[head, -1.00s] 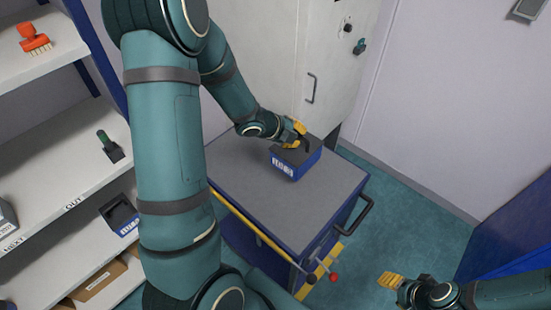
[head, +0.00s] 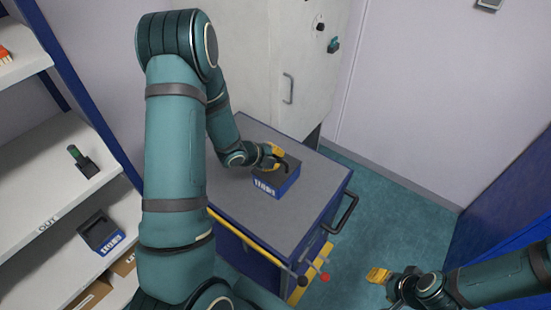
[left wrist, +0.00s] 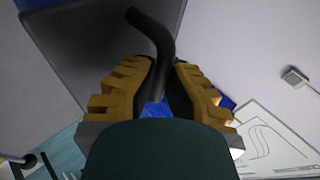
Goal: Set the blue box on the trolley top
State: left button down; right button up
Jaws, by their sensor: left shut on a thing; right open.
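The blue box (head: 265,189), with a white label on its front and a dark upper part, is over the grey trolley top (head: 240,150). I cannot tell whether its base touches the surface. My left gripper (head: 273,157) is shut on the box's dark curved handle. In the left wrist view the handle (left wrist: 160,50) runs between the yellow fingers (left wrist: 158,90), with bits of blue box (left wrist: 157,108) behind. My right gripper (head: 379,275) is open and empty, over the floor right of the trolley.
A shelf rack (head: 50,185) on the left holds another dark box with a blue label (head: 101,235) and a green-topped item (head: 82,160). A pale cabinet (head: 265,70) stands behind the trolley. The trolley has a black handle (head: 345,215) and a red-knobbed lever (head: 325,276).

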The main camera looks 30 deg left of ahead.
pick_arm(q)
jog(key=shift+r, duration=0.1)
jog(key=c, duration=1.5)
grip_release()
jog(key=o, duration=0.4)
jog(key=shift+c, duration=0.2)
jog(key=shift+s, duration=0.1)
